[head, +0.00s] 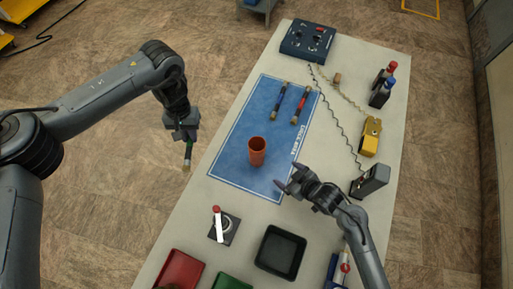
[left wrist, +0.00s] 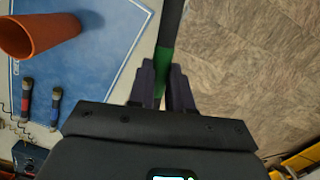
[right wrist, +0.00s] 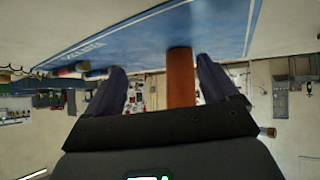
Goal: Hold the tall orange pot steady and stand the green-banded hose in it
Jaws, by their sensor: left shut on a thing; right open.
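The tall orange pot (head: 257,151) stands upright and apparently empty on the blue mat (head: 232,168); it also shows in the left wrist view (left wrist: 40,34). My left gripper (head: 188,138) is shut on the green-banded hose (head: 187,157), off the table's left edge and left of the pot. In the left wrist view the hose's green band (left wrist: 164,62) is at the fingers (left wrist: 161,88). My right gripper (head: 287,181) is open, to the front right of the pot. In the right wrist view the pot (right wrist: 181,78) appears between the fingers, with visible gaps on both sides.
A blue-banded hose (head: 279,100) and a red-banded hose (head: 301,105) lie on the mat behind the pot. A black tray (head: 263,266) and a red-handled switch device (head: 219,236) are nearer the front. A yellow device (head: 371,137) and wires occupy the right side.

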